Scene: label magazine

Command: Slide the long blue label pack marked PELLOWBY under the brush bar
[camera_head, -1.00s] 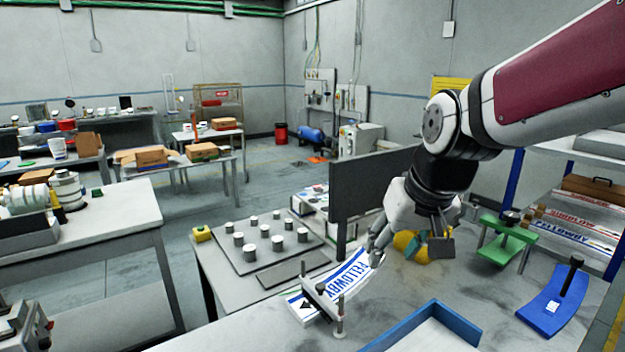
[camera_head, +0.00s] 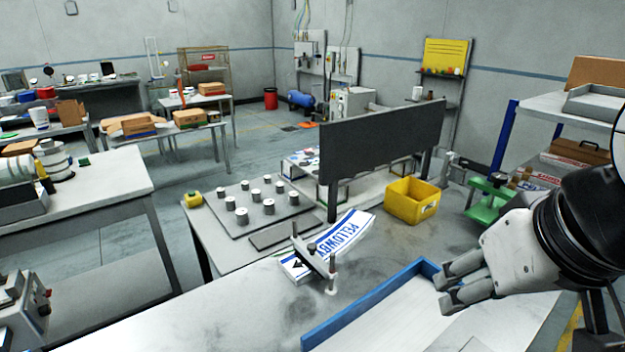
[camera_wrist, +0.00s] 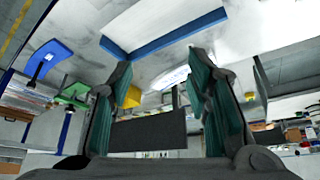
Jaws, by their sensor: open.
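The long label pack (camera_head: 345,236) is white with blue lettering, partly readable as PELLOWBY, and has blue edges. It lies slantwise on the bench. The pack's near end with a dark arrow shows on the near side of the bar, and the longer lettered part shows on the far side. My gripper (camera_head: 464,286) is open and empty, above the blue-rimmed tray, well to the right of the pack and apart from it. Its spread fingers show in the wrist view (camera_wrist: 165,100).
The blue-rimmed tray (camera_head: 372,300) lies at the front. A dark upright panel (camera_head: 380,140) stands behind the pack. A yellow bin (camera_head: 400,205) and a green fixture (camera_head: 487,206) are further right. A plate with several pegs (camera_head: 222,226) is at left. Bare bench lies between pack and bin.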

